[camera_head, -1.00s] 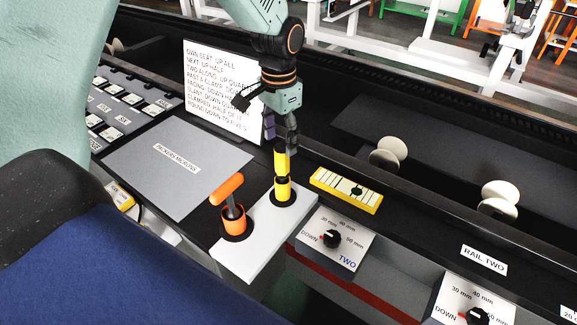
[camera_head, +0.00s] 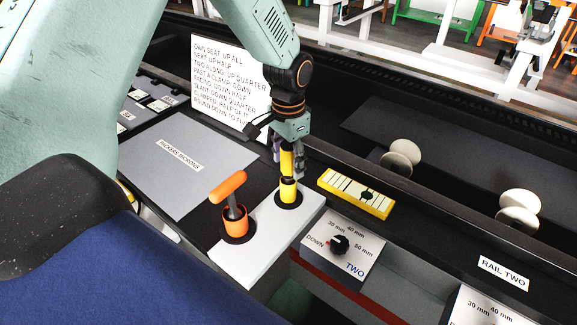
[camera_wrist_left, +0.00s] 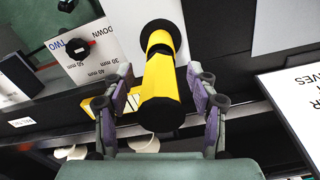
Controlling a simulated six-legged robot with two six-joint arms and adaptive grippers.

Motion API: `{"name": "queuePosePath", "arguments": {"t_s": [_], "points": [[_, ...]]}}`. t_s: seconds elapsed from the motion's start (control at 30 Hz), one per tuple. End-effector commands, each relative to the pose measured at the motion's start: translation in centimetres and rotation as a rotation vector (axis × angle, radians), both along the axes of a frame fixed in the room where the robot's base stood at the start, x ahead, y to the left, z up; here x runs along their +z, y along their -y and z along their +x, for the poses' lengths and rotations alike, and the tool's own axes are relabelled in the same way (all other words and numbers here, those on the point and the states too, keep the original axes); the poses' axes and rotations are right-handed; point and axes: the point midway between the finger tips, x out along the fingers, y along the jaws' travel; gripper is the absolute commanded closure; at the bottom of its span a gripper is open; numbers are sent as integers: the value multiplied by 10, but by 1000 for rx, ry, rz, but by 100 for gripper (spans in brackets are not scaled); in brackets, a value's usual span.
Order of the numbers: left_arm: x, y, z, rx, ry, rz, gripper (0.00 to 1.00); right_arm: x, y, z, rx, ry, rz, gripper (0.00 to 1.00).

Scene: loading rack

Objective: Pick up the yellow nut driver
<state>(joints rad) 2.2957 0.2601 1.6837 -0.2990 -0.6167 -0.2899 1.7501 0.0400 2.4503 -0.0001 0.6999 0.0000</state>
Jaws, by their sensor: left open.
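The yellow nut driver (camera_head: 287,163) stands upright in a yellow-rimmed holder (camera_head: 288,191) on a pale grey block (camera_head: 258,246). My left gripper (camera_head: 287,170) is above it, pointing down, with its fingers on either side of the handle. In the left wrist view the yellow nut driver (camera_wrist_left: 160,95) lies between the two purple-padded fingers of my left gripper (camera_wrist_left: 160,103). Gaps show between the pads and the handle, so the gripper is open. The driver's lower end is hidden in the holder. My right gripper is not in view.
An orange T-handled tool (camera_head: 231,190) stands in an orange holder close by on the same block. A yellow-edged scale (camera_head: 356,193) and a dial panel marked TWO (camera_head: 342,246) lie to the right. A white text board (camera_head: 229,85) stands behind. A grey panel (camera_head: 165,172) is at left.

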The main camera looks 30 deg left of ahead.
Motion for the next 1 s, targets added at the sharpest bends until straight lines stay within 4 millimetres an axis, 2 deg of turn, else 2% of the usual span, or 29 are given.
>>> {"name": "queuePosePath", "arguments": {"t_s": [0.1, 0.2, 0.5, 1.0], "points": [[-19, -2, 0, 0, -3, 1, 42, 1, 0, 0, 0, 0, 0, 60], [-29, -2, 1, 0, -2, 1, 42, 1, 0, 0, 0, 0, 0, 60], [-33, -1, 2, 0, 1, 1, 42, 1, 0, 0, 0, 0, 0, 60], [-33, -1, 2, 0, 0, 1, 83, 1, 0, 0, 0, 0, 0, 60]]}}
